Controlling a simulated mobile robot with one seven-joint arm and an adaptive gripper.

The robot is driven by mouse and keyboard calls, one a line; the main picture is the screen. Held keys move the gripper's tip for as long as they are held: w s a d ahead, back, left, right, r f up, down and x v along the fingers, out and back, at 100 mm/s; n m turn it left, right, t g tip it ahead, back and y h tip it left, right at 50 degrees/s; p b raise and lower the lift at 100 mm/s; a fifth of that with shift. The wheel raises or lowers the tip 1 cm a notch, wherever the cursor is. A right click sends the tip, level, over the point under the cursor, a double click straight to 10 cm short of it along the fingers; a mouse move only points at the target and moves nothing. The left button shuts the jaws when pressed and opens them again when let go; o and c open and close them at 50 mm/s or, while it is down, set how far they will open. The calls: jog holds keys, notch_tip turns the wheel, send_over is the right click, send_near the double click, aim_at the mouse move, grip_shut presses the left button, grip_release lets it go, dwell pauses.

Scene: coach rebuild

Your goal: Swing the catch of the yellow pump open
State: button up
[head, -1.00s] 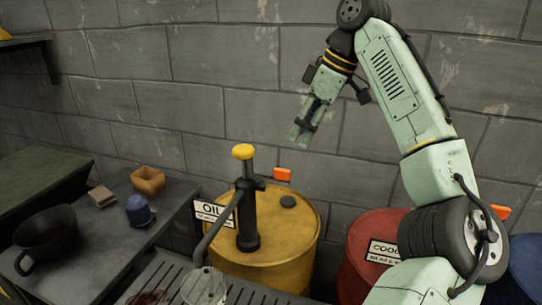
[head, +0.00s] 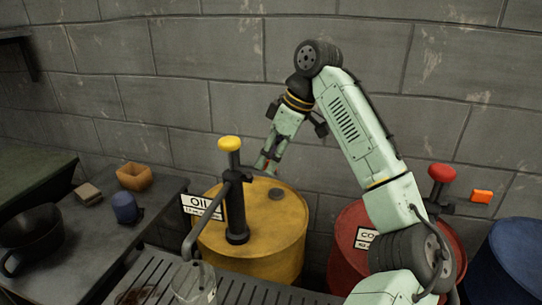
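The yellow pump stands on a yellow oil drum (head: 280,235); it has a black column (head: 236,205), a yellow knob (head: 229,143) and a bent grey spout. A small orange-red patch, apparently the pump's catch (head: 266,168), shows behind and right of the column, mostly hidden by my fingers. My gripper (head: 264,165) points down at this patch, over the back of the drum. Whether it touches the catch, and how far apart its fingers are, I cannot tell.
A red drum (head: 345,255) with a red-knobbed pump (head: 442,173) and an orange catch (head: 481,196) is at right, partly behind my arm. A blue drum (head: 510,260) stands beyond. A glass vessel (head: 193,283) stands on the slatted grate below the spout. A block wall is behind.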

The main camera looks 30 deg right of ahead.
grip_shut()
dwell(0.3)
dwell(0.6)
